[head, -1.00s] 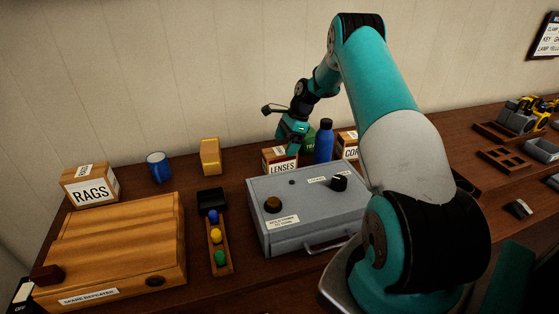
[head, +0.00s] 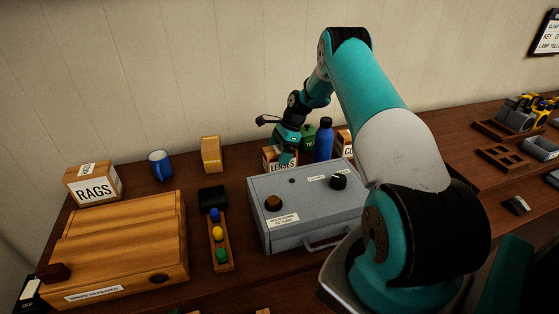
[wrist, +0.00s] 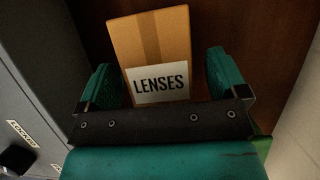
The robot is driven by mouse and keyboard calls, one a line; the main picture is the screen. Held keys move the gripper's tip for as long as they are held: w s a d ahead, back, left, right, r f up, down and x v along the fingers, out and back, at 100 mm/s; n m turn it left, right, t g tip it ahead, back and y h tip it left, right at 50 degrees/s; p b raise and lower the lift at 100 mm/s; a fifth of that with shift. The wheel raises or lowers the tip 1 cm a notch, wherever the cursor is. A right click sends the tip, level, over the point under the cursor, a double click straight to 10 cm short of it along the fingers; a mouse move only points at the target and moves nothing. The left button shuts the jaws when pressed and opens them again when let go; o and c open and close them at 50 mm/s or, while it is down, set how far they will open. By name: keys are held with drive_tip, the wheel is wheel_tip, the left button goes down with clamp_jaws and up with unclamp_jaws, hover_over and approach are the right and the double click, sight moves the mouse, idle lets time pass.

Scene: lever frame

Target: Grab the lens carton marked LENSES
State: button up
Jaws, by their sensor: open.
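The lens carton (head: 271,158) is a small tan box with a white label reading LENSES. It stands on the table behind the grey panel box. In the wrist view the carton (wrist: 152,45) lies between the two teal fingers of my gripper (wrist: 166,80), with its label facing the palm. A gap shows on each side, wider on the right, so the fingers look apart from it. My gripper (head: 287,148) is open, pointing down at the carton in the head view. It covers part of the carton's right side there.
A blue bottle (head: 323,141) and a green container (head: 309,137) stand close to the right of the carton. The grey panel box (head: 308,205) with knobs is in front. A yellow block (head: 212,154) and a blue mug (head: 160,166) stand to the left, with bare table between.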

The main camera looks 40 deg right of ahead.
drive_tip(key=shift+c, duration=0.4)
drive_tip(key=c, duration=1.1)
drive_tip(key=shift+c, duration=0.2)
